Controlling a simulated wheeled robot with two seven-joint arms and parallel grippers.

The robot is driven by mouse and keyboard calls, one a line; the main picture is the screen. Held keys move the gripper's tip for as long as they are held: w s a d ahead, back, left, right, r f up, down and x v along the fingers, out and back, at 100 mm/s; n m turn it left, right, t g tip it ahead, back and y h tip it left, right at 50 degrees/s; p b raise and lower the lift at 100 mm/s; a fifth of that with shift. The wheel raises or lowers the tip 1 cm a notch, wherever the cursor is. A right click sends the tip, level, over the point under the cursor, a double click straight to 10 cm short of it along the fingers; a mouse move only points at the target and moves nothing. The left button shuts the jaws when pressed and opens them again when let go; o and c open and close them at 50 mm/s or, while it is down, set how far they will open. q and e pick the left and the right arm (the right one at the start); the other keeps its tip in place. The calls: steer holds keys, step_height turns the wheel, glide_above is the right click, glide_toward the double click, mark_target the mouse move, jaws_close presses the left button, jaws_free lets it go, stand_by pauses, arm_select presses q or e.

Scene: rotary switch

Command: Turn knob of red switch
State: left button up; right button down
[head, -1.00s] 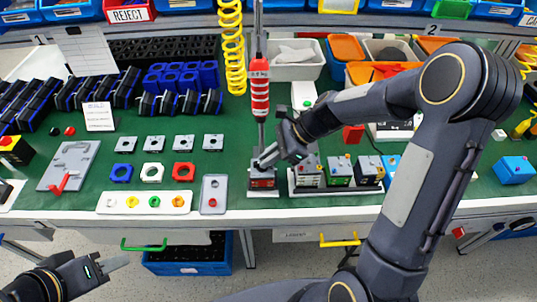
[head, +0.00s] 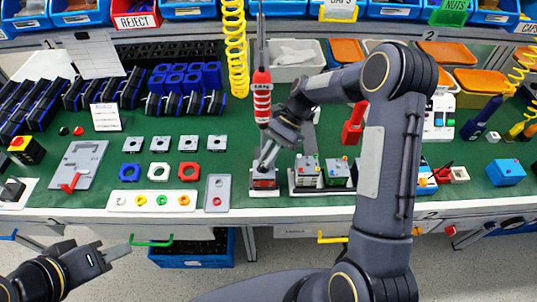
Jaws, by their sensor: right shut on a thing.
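A small dark switch box with a red front (head: 264,183) stands on a light base near the front edge of the green bench. My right gripper (head: 266,163) points down at its top and is shut there on the knob, which the fingers hide. How far the knob is turned cannot be seen. My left gripper (head: 118,253) is at the lower left, in front of the bench and clear of everything.
A red hanging tool (head: 262,98) hangs close behind my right gripper. A grey plate (head: 217,192) and a white strip with coloured rings (head: 140,200) lie to the left.

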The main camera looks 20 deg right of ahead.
stand_by(0.5)
steer(key=c, duration=1.5)
jaws_free()
steer(key=shift+w+d, duration=0.1)
steer(key=b+v, duration=0.1)
steer(key=v, duration=0.6)
steer(key=shift+w+d+r, duration=0.15)
steer(key=shift+r, duration=0.15)
